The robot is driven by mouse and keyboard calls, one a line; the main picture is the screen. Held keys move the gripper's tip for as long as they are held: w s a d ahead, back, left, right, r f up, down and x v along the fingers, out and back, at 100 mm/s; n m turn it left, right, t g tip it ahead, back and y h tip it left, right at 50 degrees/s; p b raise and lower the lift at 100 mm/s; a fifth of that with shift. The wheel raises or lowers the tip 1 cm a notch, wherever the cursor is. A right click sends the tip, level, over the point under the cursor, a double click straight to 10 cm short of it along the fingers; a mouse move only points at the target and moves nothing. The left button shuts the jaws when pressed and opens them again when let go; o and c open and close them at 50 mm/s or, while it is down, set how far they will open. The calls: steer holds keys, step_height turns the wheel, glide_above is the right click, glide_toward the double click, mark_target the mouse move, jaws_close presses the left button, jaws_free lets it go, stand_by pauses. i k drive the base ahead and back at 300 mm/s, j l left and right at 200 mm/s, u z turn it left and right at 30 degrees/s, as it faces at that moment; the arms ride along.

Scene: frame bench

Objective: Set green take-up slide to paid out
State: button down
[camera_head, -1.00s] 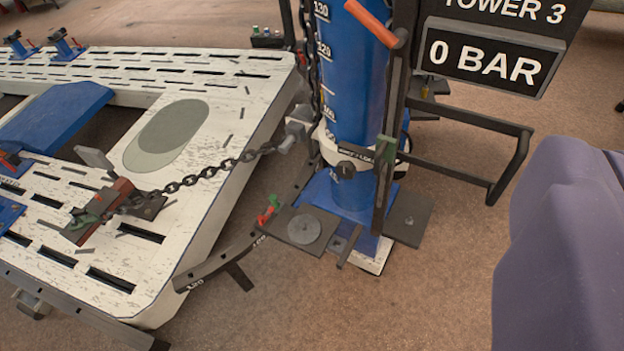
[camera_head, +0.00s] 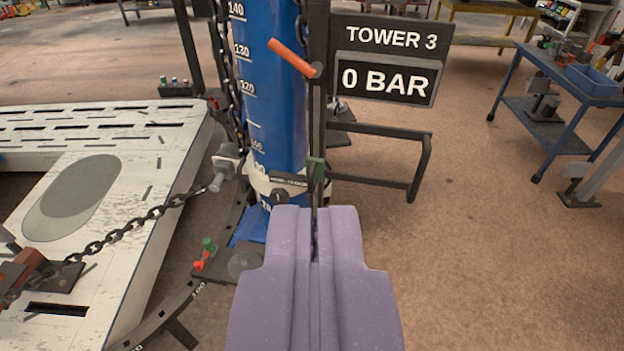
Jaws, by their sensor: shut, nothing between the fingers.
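A small green block (camera_head: 316,169), which looks like the green take-up slide, sits on the dark upright rail (camera_head: 317,110) at the front of the blue tower (camera_head: 273,105). My purple gripper (camera_head: 314,213) is shut and empty, pointing at the tower's lower part. Its tips appear just below the green block in the picture; I cannot tell whether they touch. The gripper hides the lower rail and much of the tower's foot. A chain (camera_head: 150,217) runs from the tower's hook to a red clamp (camera_head: 22,275) on the white bench.
An orange lever (camera_head: 290,57) sticks out above the green block. The "0 BAR" display (camera_head: 385,78) and a dark bar frame (camera_head: 425,165) stand right of the rail. A red-green fitting (camera_head: 206,252) is low left. The white bench (camera_head: 130,250) fills the left.

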mark_target(315, 166)
steer(key=i, duration=0.85)
